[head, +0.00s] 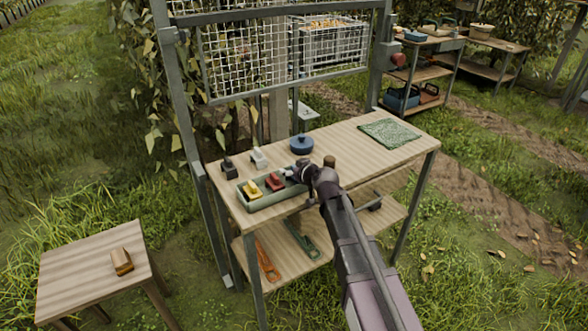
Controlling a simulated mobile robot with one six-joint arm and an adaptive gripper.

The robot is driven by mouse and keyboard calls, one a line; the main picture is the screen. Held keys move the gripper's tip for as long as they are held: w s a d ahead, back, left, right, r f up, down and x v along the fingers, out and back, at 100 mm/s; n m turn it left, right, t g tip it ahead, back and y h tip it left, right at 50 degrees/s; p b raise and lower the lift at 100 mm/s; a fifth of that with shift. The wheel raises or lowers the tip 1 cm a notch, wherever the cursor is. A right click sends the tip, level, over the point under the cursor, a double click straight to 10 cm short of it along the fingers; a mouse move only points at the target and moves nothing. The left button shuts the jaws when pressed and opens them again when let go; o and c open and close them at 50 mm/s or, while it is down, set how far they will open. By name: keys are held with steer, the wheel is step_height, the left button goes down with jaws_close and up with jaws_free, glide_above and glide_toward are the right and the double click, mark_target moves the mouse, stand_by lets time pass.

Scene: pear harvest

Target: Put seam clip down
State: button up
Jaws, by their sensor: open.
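A green tray (258,203) sits on the front left of the wooden workbench (350,150). It holds a yellow clip-like piece (252,189) and a red one (276,181). My gripper (295,174) is open at the tray's right end, low over it. A small pale part shows by the fingertips; I cannot tell whether it is a clip in the tray or part of the gripper. A black clip-like piece (229,168) and a white one (259,157) stand on the bench behind the tray. I cannot tell which piece is the seam clip.
A blue round lidded pot (301,145) stands behind my gripper. A green cloth (389,132) lies at the bench's right. Orange (267,261) and green (302,239) tools lie on the lower shelf. A side table (85,270) holds a brown-yellow block (122,262). A mesh panel rises behind.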

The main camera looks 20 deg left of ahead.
steer(key=shift+r, duration=0.1)
steer(key=shift+r+p, duration=0.6)
steer(key=shift+p, duration=0.1)
steer(key=p+v, duration=0.4)
steer(key=v, duration=0.8)
steer(key=shift+w+d+f, duration=0.1)
steer(key=shift+d, duration=0.05)
steer(key=s+d+f+m+g+h, duration=0.3)
steer(key=s+d, duration=0.1)
steer(key=d, duration=0.7)
steer(key=s+d+f+m+g+h, duration=0.3)
steer(key=s+d+f, duration=0.1)
steer(key=d, duration=0.8)
steer(key=s+d+f+m+g+h, duration=0.3)
steer(key=s+d+f+h, duration=0.1)
steer(key=d, duration=0.8)
steer(key=shift+f+m, duration=0.2)
steer(key=shift+m, duration=0.2)
